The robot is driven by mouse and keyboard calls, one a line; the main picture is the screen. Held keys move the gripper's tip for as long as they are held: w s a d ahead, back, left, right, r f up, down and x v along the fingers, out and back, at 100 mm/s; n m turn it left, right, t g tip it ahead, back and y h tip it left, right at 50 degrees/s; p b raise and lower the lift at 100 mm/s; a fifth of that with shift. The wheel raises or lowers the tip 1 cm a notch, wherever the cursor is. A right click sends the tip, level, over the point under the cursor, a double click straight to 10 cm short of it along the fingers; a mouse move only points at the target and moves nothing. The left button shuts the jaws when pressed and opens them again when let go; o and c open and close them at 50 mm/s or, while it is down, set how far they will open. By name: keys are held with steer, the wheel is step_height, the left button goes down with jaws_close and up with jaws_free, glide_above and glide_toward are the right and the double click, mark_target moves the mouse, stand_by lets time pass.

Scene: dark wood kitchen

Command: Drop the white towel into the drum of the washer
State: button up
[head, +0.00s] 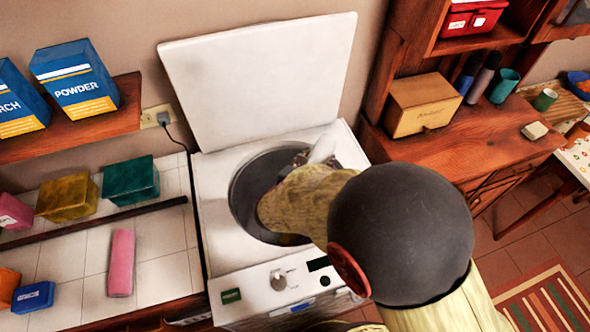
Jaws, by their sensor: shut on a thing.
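The white washer (220,245) stands in the middle of the head view with its lid (260,70) raised against the wall. Its round drum opening (241,200) is dark and open at the top. My arm reaches across the opening from the lower right and hides much of it. My gripper (302,156) is at the far right part of the opening, mostly hidden behind my arm. It is shut on the white towel (325,146), part of which shows beside it near the back right rim. How deep the gripper is cannot be told.
A tiled counter (75,262) on the left holds yellow and green blocks and a pink roll (121,262). Blue powder boxes (75,77) stand on a shelf above. A wooden cabinet with a box (421,104) and cups stands close on the right.

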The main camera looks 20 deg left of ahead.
steer(key=s+a+f, duration=0.2)
steer(key=s+a, duration=0.3)
steer(key=shift+n, duration=0.3)
step_height(320, 180, down, 6)
steer(key=b, duration=0.4)
steer(key=shift+r, duration=0.25)
steer(key=o, duration=1.3)
steer(key=shift+o, duration=0.3)
steer(key=d+v, duration=0.1)
steer(key=v, duration=1.1)
steer(key=shift+a, duration=0.3)
steer(key=shift+r, duration=0.15)
